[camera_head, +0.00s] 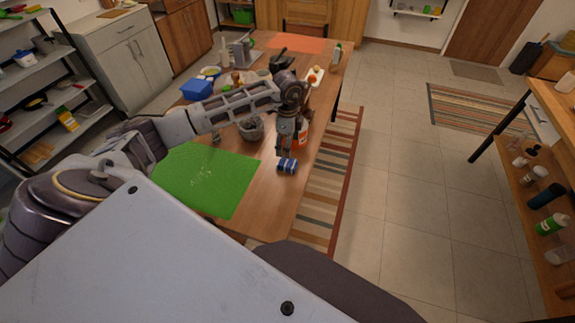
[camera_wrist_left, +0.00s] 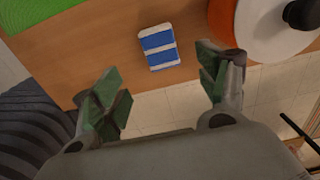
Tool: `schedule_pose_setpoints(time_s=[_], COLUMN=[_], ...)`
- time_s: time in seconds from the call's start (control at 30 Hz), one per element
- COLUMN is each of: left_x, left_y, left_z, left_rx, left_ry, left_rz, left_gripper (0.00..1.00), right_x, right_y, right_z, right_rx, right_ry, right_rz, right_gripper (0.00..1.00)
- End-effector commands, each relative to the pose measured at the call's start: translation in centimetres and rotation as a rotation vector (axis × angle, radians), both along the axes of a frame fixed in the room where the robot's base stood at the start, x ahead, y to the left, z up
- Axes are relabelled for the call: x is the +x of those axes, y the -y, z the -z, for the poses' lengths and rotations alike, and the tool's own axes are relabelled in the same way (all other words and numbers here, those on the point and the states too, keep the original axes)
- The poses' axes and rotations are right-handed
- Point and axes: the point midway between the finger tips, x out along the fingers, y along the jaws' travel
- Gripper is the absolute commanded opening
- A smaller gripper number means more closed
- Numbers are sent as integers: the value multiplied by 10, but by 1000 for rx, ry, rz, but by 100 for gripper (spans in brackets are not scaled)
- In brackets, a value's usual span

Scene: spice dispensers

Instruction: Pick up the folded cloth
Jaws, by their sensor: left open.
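The folded cloth (camera_head: 287,165) is a small blue and white striped bundle lying on the wooden table near its right edge in the head view. In the left wrist view the cloth (camera_wrist_left: 159,47) lies flat at the top middle, beyond the fingertips and roughly between them. My left gripper (camera_head: 285,146) points down above the table, just behind the cloth in the head view. In the left wrist view its two green-padded fingers (camera_wrist_left: 161,82) are wide apart with nothing between them. My right gripper does not show.
A green mat (camera_head: 207,178) lies left of the cloth. An orange container with a white top (camera_wrist_left: 275,25) stands close right of the cloth in the wrist view. A dark bowl (camera_head: 251,129) and a blue box (camera_head: 196,89) stand farther back. Bare table surrounds the cloth's front.

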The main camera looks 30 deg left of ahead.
Motion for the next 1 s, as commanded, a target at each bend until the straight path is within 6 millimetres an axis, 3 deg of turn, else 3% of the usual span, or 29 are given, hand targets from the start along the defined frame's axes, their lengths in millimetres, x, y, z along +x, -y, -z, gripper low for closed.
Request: schedule_pose_setpoints(time_s=[0.2,0.4,1.0], left_x=[0,0,0], left_y=[0,0,0], left_z=[30,49,61], left_rx=[0,0,0], left_ry=[-1,0,-1], left_rz=[-2,0,-1], left_gripper=[74,74,74], right_x=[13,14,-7], right_y=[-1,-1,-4], right_z=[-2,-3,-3], right_rx=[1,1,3], right_ry=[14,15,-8], right_rz=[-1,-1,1], right_gripper=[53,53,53])
